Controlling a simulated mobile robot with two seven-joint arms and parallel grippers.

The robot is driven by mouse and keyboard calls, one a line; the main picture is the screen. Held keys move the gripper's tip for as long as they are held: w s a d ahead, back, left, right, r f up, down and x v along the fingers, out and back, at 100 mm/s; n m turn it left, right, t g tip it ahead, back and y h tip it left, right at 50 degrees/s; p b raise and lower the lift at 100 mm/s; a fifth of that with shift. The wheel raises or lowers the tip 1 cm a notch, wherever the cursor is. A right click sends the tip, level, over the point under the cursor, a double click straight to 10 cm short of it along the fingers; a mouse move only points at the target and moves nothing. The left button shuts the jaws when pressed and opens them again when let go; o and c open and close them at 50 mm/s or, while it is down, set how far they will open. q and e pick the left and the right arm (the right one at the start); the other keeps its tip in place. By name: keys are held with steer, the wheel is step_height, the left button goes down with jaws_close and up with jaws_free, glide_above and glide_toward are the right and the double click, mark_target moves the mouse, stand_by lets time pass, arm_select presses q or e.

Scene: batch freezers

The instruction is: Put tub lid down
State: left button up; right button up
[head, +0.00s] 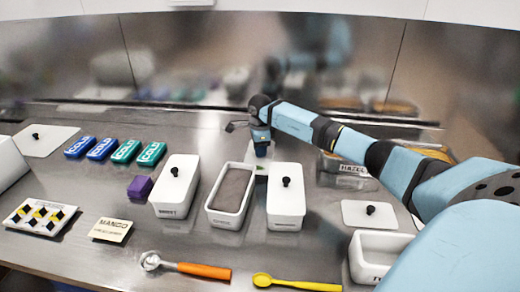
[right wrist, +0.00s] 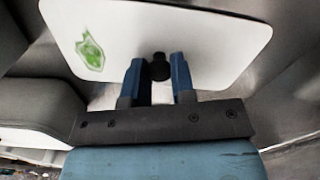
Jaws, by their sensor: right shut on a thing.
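My right gripper (head: 262,150) is at the back middle of the counter, pointing down, with its fingers shut on the black knob of a white tub lid. The right wrist view shows the blue fingers (right wrist: 156,72) on either side of the knob (right wrist: 160,66). The white lid (right wrist: 215,40) has a green mark and fills the upper part of that view. In the head view the lid (head: 258,170) is partly hidden behind the tubs; I cannot tell whether it touches the counter. An open white tub (head: 211,208) with grey-brown content stands in front. My left gripper is out of view.
Lidded white tubs stand left (head: 167,193) and right (head: 286,205) of the open tub. Other lids lie flat at far left (head: 50,145) and right (head: 385,220). Blue and green cold packs (head: 115,149), a scoop (head: 195,270) and a yellow spoon (head: 300,284) lie around.

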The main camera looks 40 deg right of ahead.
steer(key=shift+f, duration=0.1)
steer(key=o, duration=0.9)
steer(key=shift+f, duration=0.1)
step_height(320, 180, up, 12)
steer(key=shift+r, duration=0.2)
